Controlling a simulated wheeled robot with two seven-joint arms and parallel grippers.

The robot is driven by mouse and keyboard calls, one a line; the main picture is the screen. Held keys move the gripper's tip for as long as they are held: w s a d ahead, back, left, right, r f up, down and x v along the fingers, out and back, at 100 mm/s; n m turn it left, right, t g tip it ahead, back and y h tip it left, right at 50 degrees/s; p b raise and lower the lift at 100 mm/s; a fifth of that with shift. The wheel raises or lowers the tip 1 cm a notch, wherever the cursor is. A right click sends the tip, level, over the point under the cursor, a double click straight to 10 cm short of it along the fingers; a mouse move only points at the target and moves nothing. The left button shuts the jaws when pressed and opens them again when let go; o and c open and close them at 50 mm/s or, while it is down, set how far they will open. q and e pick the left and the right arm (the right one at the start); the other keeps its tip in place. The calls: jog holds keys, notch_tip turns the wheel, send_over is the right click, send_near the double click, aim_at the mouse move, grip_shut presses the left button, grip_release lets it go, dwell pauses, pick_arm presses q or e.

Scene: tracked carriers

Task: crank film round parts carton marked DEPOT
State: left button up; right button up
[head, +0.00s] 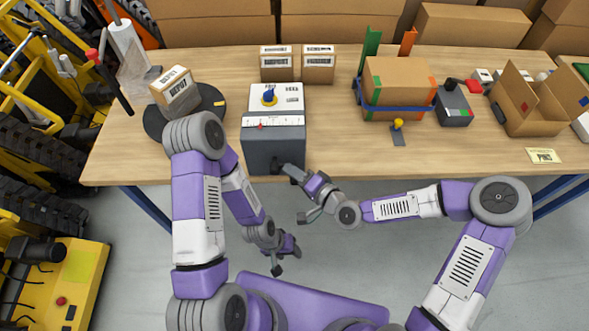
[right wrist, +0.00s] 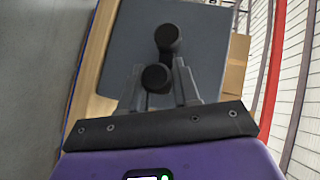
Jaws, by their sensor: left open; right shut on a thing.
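The carton marked DEPOT (head: 174,90) stands on a dark round turntable (head: 154,123) at the table's left. A white roll (head: 122,40) with a sheet of clear film (head: 137,85) stands behind it. A grey machine box (head: 275,148) with a blue knob and a scale on top stands right of the carton. My right gripper (head: 290,173) is at its front face, shut on the crank's black grip (right wrist: 157,77); the crank's other black end (right wrist: 167,38) shows just beyond. My left gripper (head: 286,255) is open and empty, low in front of the table.
Two small labelled cartons (head: 297,66) stand behind the machine. A strapped carton (head: 396,82), a small grey device (head: 453,104) and an open box (head: 539,104) fill the right side. A black rod with a red end (head: 109,78) leans at the left. Yellow machinery (head: 82,270) stands left of the table.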

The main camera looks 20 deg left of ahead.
jog(key=shift+r, duration=0.15)
jog(key=o, duration=1)
jog(key=shift+c, duration=0.2)
jog(key=p+v, duration=0.1)
jog(key=v, duration=0.6)
jog(key=shift+s, duration=0.15)
jog(key=shift+d+r, duration=0.15)
